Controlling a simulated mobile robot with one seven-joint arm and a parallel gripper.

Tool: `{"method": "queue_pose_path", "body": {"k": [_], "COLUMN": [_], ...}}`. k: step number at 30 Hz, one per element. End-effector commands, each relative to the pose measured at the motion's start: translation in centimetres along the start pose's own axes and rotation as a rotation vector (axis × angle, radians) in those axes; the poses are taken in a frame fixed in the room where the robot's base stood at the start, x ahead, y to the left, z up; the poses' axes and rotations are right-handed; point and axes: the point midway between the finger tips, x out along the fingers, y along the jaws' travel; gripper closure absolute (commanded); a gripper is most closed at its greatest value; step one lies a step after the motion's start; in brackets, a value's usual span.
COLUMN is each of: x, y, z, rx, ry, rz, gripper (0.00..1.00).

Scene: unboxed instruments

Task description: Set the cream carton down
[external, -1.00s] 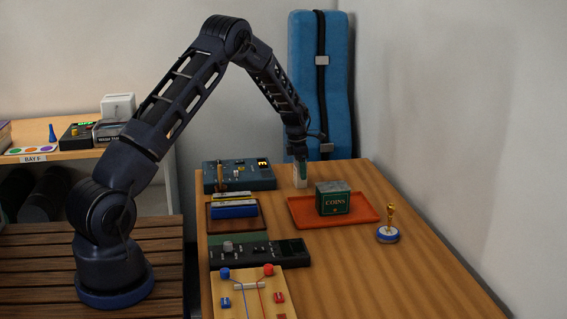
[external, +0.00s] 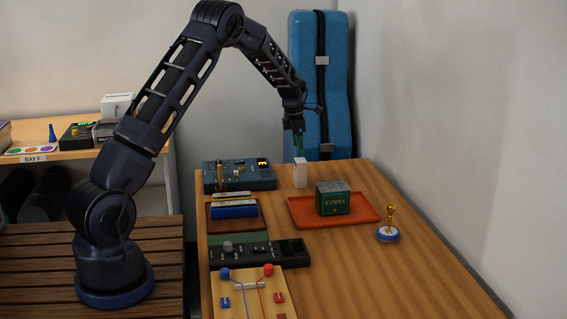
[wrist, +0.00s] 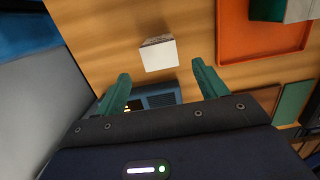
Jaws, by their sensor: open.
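The cream carton (external: 300,173) stands upright on the wooden table, between the blue-grey instrument and the orange tray. In the wrist view its pale top (wrist: 159,55) shows just beyond the fingertips. My gripper (external: 298,139) is above the carton in the external view, apart from it. The wrist view shows its two green fingers (wrist: 160,75) spread wide with nothing between them.
An orange tray (external: 367,218) holds a green coin box (external: 333,199) to the right of the carton. A blue-grey instrument (external: 240,175) is to its left. A blue padded case (external: 320,80) stands behind the table. A gold-topped blue stand (external: 388,232) is at right.

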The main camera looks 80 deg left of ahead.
Motion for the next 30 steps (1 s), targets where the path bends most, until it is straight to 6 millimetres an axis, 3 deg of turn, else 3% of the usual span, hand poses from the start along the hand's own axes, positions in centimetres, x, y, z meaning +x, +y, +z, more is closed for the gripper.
{"method": "queue_pose_path", "body": {"k": [6,18,23,30], "x": [-2.2,-3.5,-7.2,-14.2], "y": [0.0,-0.8,-5.0,-14.3], "z": [0.0,0.4,1.5,2.3], "rx": [0.001,0.033,0.192,0.557], "ry": [0.0,-0.005,-0.024,-0.06], "rz": [0.001,0.001,0.003,0.012], "gripper": [0.28,0.28,0.28,0.28]}}
